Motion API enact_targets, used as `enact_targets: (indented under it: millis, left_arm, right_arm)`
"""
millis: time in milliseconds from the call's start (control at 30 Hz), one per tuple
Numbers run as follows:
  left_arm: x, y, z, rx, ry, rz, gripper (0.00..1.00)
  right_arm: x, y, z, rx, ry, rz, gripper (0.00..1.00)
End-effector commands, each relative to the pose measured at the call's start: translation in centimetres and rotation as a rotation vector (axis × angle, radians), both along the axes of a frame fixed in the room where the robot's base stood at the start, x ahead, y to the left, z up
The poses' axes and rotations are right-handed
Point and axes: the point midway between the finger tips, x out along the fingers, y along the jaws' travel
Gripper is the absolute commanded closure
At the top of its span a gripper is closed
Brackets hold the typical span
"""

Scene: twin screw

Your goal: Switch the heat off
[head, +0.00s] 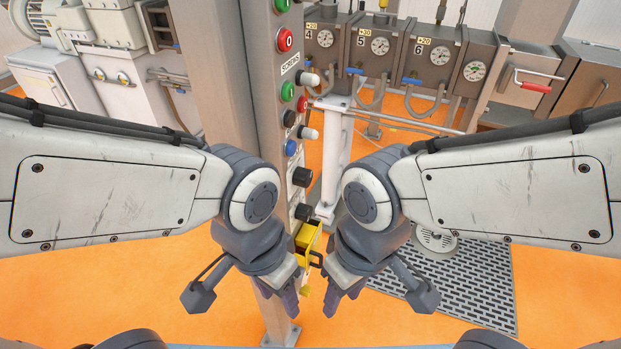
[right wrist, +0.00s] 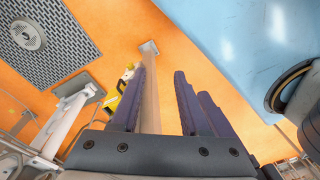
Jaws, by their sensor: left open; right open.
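A narrow control panel (head: 291,130) on a grey column faces me in the head view, with "SCREWS" lettering, red and green buttons, knobs and a blue button (head: 291,148). Two black knobs (head: 302,177) sit low on it, and a yellow box (head: 309,236) is below them. I cannot read a heat label. My left gripper (head: 290,302) points down in front of the column, left of the yellow box, open and empty. My right gripper (head: 335,300) hangs just right of it, also open. The right wrist view shows its dark fingers (right wrist: 163,85) apart with nothing between them.
A row of grey barrel sections with dials (head: 380,46) stands behind on the right, with a red-handled lever (head: 535,87). A metal floor grate (head: 470,290) lies at right on the orange floor. White machinery (head: 55,80) stands at left.

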Motion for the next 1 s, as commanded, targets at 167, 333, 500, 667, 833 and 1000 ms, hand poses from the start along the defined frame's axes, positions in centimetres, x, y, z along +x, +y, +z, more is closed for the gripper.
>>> enact_targets:
  millis: [167,333,500,667,833,1000]
  left_arm:
    - [0.0,0.0,0.0,0.000,0.000,0.000,0.50]
    - [0.0,0.0,-0.1,0.000,0.000,0.000,0.50]
    - [0.0,0.0,-1.1,0.000,0.000,0.000,0.50]
    - [0.0,0.0,-2.3,0.000,0.000,0.000,0.50]
    - [0.0,0.0,-3.5,0.000,0.000,0.000,0.50]
    - [0.0,0.0,-4.5,0.000,0.000,0.000,0.50]
  right_arm:
    - [0.0,0.0,0.0,0.000,0.000,0.000,0.55]
    - [0.8,0.0,-0.2,0.000,-0.021,-0.015,0.19]
    - [8.0,-0.7,-1.8,0.012,-0.214,-0.112,0.19]
    - [18.3,-2.1,-2.9,0.093,-0.492,-0.197,0.19]
    - [26.0,-2.7,-3.3,0.277,-0.692,-0.208,0.19]
    - [29.2,-2.5,-3.8,0.509,-0.762,-0.183,0.19]
